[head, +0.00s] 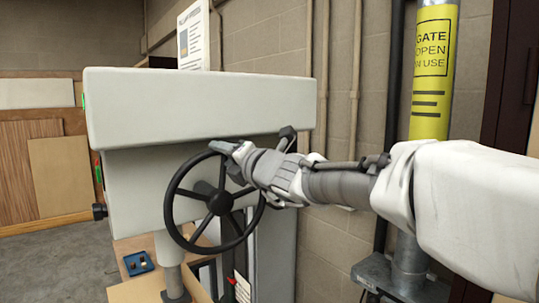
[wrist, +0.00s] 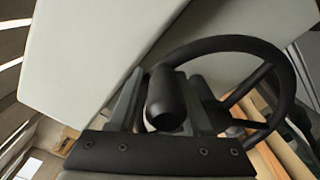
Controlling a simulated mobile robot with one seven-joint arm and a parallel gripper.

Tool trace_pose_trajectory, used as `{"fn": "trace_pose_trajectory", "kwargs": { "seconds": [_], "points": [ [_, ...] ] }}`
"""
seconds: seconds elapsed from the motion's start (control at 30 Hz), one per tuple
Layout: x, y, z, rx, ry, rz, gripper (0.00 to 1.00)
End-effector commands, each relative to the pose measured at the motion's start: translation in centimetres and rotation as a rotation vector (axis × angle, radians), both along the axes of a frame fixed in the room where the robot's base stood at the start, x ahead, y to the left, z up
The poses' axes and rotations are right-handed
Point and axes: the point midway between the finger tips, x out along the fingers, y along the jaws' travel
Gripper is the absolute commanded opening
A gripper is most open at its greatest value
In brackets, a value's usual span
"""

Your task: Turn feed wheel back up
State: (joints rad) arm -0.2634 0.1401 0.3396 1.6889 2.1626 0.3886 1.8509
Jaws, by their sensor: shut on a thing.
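The feed wheel (head: 176,208) is a black spoked handwheel on the side of a pale grey machine. In the wrist view its rim (wrist: 285,75) curves away to the right. A short black cylindrical handle (wrist: 167,103) stands out from the wheel towards the wrist camera. My gripper (head: 231,152) is at the top right of the wheel in the head view. In the wrist view its two grey fingers (wrist: 165,88) are shut on the handle, one on each side. In the head view my gripper hides the handle and part of the upper rim.
The machine's wide upper body (head: 200,105) overhangs just above the wheel and my gripper. A yellow-labelled post (head: 432,75) stands at the right beside my arm. Wood boards (head: 60,175) lean at the left. A small blue tray (head: 138,263) sits below the machine.

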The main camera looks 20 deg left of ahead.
Motion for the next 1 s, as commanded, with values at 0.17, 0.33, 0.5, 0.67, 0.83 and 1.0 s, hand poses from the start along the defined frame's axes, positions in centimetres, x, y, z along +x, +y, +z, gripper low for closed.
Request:
{"fn": "trace_pose_trajectory", "kwargs": {
  "seconds": [0.17,0.33,0.5,0.67,0.83,1.0],
  "points": [
    [0.8,-1.1,1.3,0.008,-0.022,-0.024,0.0],
    [0.9,-1.1,1.3,0.009,-0.021,-0.025,0.64],
    [0.9,-1.1,1.2,0.008,-0.019,-0.026,0.64],
    [0.9,-1.1,1.2,0.009,-0.019,-0.026,0.64],
    [0.8,-1.2,1.2,0.009,-0.019,-0.026,0.64],
    [-0.1,-2.4,1.3,0.008,-0.022,-0.028,0.64]
  ]
}}
